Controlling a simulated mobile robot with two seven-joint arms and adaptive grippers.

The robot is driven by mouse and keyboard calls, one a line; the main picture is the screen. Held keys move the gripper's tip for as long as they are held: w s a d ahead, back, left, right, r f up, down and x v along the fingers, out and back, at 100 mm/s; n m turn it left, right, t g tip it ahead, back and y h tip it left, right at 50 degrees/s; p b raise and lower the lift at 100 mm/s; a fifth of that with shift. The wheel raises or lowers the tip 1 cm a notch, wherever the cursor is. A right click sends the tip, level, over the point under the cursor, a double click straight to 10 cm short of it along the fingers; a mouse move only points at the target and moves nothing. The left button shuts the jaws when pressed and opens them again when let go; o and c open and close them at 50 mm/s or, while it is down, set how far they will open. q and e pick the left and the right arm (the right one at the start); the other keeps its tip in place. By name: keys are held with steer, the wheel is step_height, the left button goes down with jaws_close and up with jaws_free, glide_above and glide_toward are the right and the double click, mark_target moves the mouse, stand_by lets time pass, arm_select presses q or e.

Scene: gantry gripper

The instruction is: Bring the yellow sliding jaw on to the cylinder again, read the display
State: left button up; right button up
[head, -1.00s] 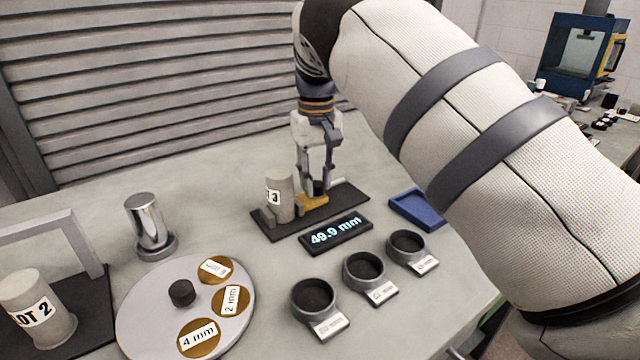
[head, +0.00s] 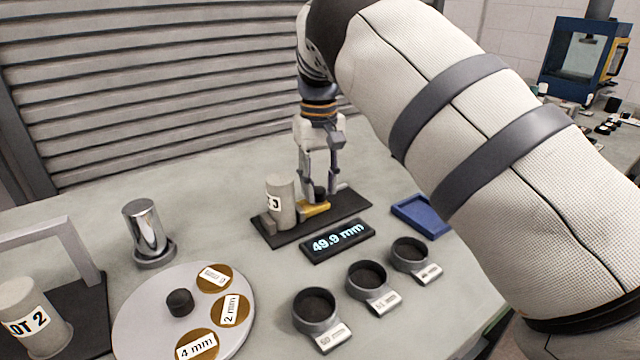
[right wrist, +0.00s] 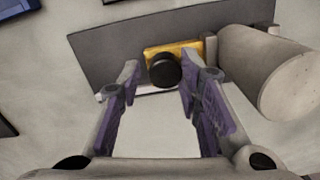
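The yellow sliding jaw (head: 314,208) sits on a dark gauge base (head: 350,203), beside the grey cylinder (head: 281,200), whose label is partly turned away. In the right wrist view, the yellow jaw (right wrist: 190,52) reaches close to the cylinder (right wrist: 265,68); I cannot tell whether they touch. A black knob (right wrist: 165,71) stands on the jaw. My right gripper (head: 321,198) is open, its fingertips (right wrist: 158,80) on either side of the knob with gaps. The display (head: 337,240) in front of the base reads 49.9 mm. My left gripper is not in view.
Three dark cups (head: 366,284) with tags stand in front. A blue tray (head: 420,215) lies right of the display. At left are a round plate with labelled discs (head: 140,318), a shiny metal cylinder (head: 145,228) and a cylinder labelled "OT 2" (head: 35,312).

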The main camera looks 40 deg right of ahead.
mark_target(317, 186)
steer(key=shift+t, duration=0.3)
steer(key=r, duration=0.5)
steer(key=w+r, duration=0.1)
steer(key=r, duration=0.1)
steer(key=shift+w+r, duration=0.1)
steer(key=shift+r, duration=0.1)
steer(key=r, duration=0.2)
steer(key=s+r, duration=0.1)
steer(key=r, duration=0.1)
steer(key=shift+s+r, duration=0.15)
steer(key=shift+r, duration=0.2)
